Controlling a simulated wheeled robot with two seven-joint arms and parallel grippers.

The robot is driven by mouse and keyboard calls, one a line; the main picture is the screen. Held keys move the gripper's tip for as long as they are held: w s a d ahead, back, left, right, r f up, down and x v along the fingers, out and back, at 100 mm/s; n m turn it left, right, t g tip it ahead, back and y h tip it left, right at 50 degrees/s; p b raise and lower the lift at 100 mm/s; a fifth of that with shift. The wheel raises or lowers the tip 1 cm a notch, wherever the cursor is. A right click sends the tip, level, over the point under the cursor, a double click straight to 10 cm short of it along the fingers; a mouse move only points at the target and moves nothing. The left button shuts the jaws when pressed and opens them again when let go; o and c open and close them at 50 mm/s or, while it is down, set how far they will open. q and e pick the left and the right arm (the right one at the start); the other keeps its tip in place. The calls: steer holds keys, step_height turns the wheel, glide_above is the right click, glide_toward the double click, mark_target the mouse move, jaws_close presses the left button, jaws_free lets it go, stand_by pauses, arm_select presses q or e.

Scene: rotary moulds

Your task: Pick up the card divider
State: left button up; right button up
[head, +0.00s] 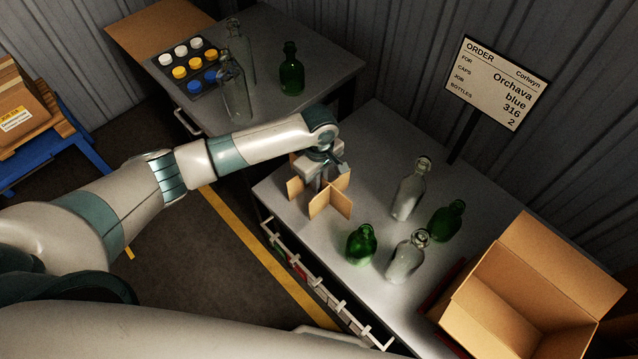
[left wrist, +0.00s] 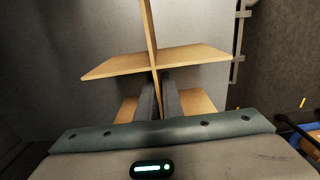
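The card divider (head: 343,200) is a tan cross of interlocking cardboard panels, standing upright near the left end of the grey bench. It also shows in the left wrist view (left wrist: 190,57), with its panels crossing just beyond the fingers. My left gripper (head: 322,178) points down over the divider. In the left wrist view its two grey fingers (left wrist: 158,90) lie close on either side of one panel, and it looks shut on it. The gripper hides part of the divider's middle and far side. I cannot tell whether its foot touches the bench. My right gripper is not in view.
Clear bottles (head: 408,192) and green bottles (head: 361,244) stand right of the divider. An open cardboard box (head: 480,310) is at the bench's right end. A second table (head: 270,60) behind holds a cap tray (head: 188,68) and bottles. An order sign (head: 497,82) stands at the back.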

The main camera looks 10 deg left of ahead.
arm_select(q)
jaws_close()
step_height(320, 180, up, 10)
steer(key=shift+b, duration=0.9)
step_height(320, 180, up, 14)
steer(key=p, duration=1.4)
steer(key=shift+r, duration=0.25)
